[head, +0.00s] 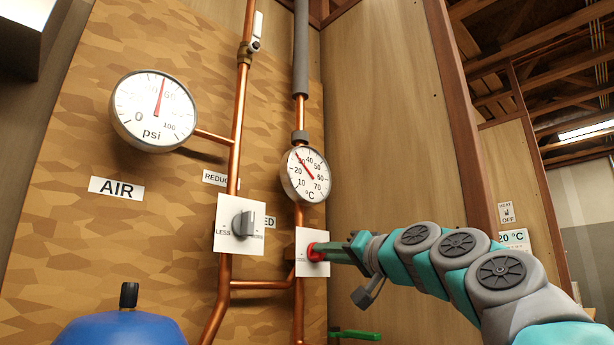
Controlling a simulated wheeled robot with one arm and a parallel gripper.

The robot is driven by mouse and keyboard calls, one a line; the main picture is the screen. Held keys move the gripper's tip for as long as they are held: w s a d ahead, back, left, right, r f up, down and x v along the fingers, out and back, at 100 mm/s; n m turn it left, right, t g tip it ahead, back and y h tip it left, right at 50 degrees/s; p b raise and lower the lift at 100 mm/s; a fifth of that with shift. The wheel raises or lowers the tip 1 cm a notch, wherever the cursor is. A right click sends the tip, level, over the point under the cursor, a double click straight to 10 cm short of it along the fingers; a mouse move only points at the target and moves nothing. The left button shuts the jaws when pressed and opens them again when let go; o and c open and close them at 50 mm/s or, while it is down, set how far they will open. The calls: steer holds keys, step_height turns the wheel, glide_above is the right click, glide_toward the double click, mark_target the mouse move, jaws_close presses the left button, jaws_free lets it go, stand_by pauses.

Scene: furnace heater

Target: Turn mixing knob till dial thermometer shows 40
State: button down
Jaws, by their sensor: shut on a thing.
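The dial thermometer (306,174) is a round white gauge marked °C on the copper pipe. Its red needle points up and left, at about 30. Below it, a white plate (312,268) with small, partly hidden lettering carries a red knob (315,251), which I take as the mixing knob. My gripper (326,252) reaches in from the right and is shut on the red knob. The fingers hide part of the knob and the right side of the plate.
A grey knob (243,224) on a LESS-marked plate (227,243) sits just left. A psi gauge (154,111) hangs upper left above an AIR label (116,188). Copper pipes (235,150) run between. A green lever (356,335) is below my gripper, a blue tank (120,330) lower left.

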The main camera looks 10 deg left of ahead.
steer(key=m, duration=0.4)
steer(key=shift+s+r+h, duration=0.1)
steer(key=shift+r+h, duration=0.05)
steer(key=shift+h, duration=0.25)
steer(key=c, duration=1.3)
jaws_free()
steer(key=o, duration=0.6)
steer(key=shift+d, duration=0.1)
steer(key=b+v, duration=0.1)
steer(key=v, duration=0.5)
steer(key=shift+d+r+b, duration=0.1)
steer(key=shift+d+b, duration=0.3)
steer(key=shift+d, duration=0.1)
